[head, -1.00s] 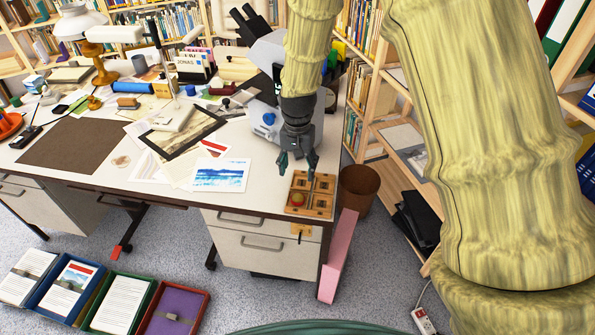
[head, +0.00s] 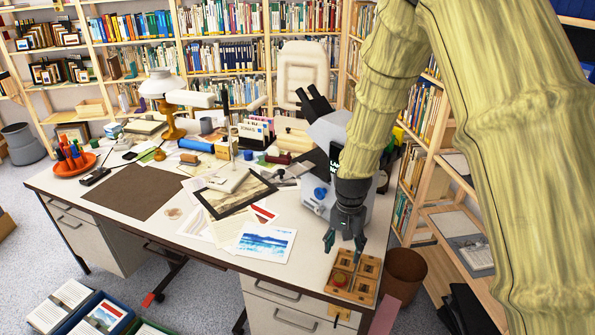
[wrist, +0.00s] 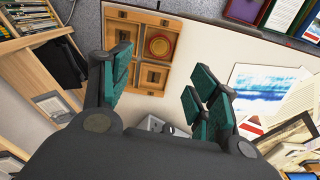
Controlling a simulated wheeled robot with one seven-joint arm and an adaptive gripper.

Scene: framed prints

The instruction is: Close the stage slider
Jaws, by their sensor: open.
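My gripper (head: 344,243) is open and empty, pointing down over the desk's right front corner, in front of the grey microscope (head: 329,137). In the wrist view its teal finger pads (wrist: 157,85) stand apart. Beyond them lies a wooden compartment tray (head: 372,262) with a round red-and-yellow piece (head: 340,279) in one compartment; the tray (wrist: 150,14) also shows in the wrist view. The microscope has a blue knob (head: 320,192). My arm covers part of the microscope, and I cannot make out a stage slider in either view.
The white desk (head: 300,225) holds a seascape print (head: 265,243), a dark-framed picture (head: 234,193), a brown mat (head: 133,196) and a lamp (head: 163,90). A bin (head: 404,272) stands right of the desk. Bookshelves stand behind and at right.

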